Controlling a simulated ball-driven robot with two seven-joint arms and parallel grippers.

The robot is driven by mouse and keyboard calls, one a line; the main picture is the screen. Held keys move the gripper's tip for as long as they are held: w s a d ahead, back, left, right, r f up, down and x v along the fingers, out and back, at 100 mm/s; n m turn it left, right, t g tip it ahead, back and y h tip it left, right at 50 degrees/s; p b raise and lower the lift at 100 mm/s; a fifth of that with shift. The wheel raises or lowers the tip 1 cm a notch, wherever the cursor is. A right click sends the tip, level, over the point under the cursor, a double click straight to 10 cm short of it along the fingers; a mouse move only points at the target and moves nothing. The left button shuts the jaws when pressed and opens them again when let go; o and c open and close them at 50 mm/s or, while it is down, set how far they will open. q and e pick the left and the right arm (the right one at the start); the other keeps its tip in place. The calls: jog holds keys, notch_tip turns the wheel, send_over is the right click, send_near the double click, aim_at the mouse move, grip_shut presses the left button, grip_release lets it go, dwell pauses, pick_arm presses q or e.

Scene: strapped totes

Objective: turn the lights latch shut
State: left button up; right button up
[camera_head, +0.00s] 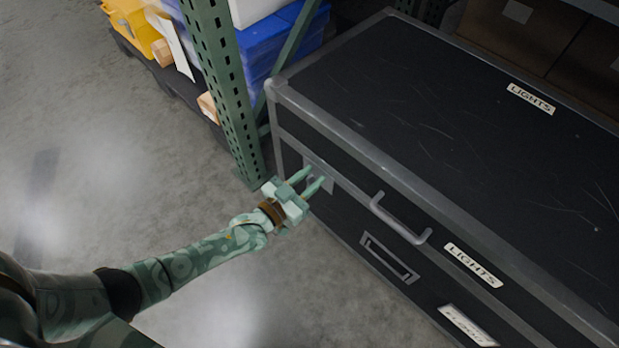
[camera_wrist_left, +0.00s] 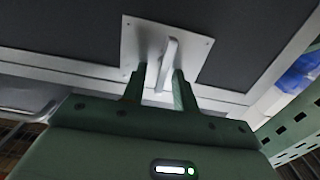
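The black case marked LIGHTS (camera_head: 440,130) has grey metal edges. Its latch plate (camera_head: 314,162) is on the front face near the left end, partly hidden by my left gripper (camera_head: 308,182). In the left wrist view, the light square plate (camera_wrist_left: 196,48) carries a narrow latch handle (camera_wrist_left: 168,58), slightly tilted. My left gripper's fingers (camera_wrist_left: 160,88) are open, one on each side of the handle's lower end. The right finger looks very close to the handle; a gap shows at the left one. Contact cannot be told. My right gripper is not in view.
A grey pull handle (camera_head: 400,220) sticks out of the case front, right of the latch. A case with a recessed handle (camera_head: 390,258) is below. A green rack post (camera_head: 222,85) stands close to the left. Blue totes (camera_head: 262,45) are behind it. The floor at left is clear.

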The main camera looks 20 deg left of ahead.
pick_arm(q)
jog(key=shift+c, duration=0.3)
grip_shut()
